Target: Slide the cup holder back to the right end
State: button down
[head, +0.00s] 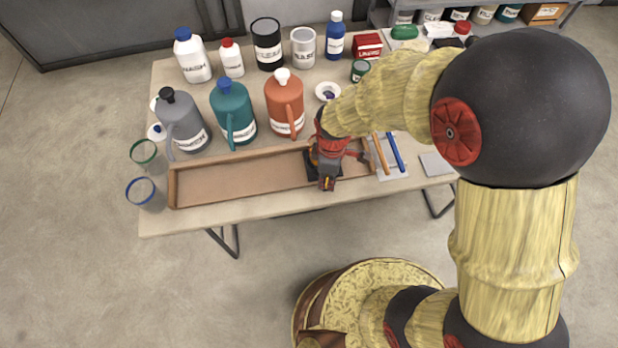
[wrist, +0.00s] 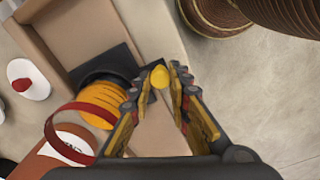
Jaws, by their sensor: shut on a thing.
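The cup holder (head: 311,174) is a black square plate inside a long, shallow wooden tray (head: 235,191) along the table's front side. It stands right of the tray's middle, with some gap to the right end.
Grey (head: 186,128), teal (head: 232,114) and orange (head: 285,108) jugs stand close behind the tray. Two glasses (head: 146,194) are at its left end. Orange and blue sticks (head: 395,152) lie on a pale pad to the right.

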jog(key=d, duration=0.2)
jog(key=w+d+p, duration=0.1)
jog(key=d, duration=0.2)
jog(key=w+d, duration=0.1)
jog(key=d, duration=0.2)
jog(key=shift+d+p, duration=0.1)
jog(key=shift+p, duration=0.2)
jog(key=c, duration=2.1)
grip_release()
jog(key=shift+o, duration=0.9)
jog(key=shift+d, duration=0.25)
jog(key=shift+a, duration=0.1)
jog(key=shift+r, duration=0.25)
notch_tip(320, 180, up, 12)
jog(key=shift+f, duration=0.25)
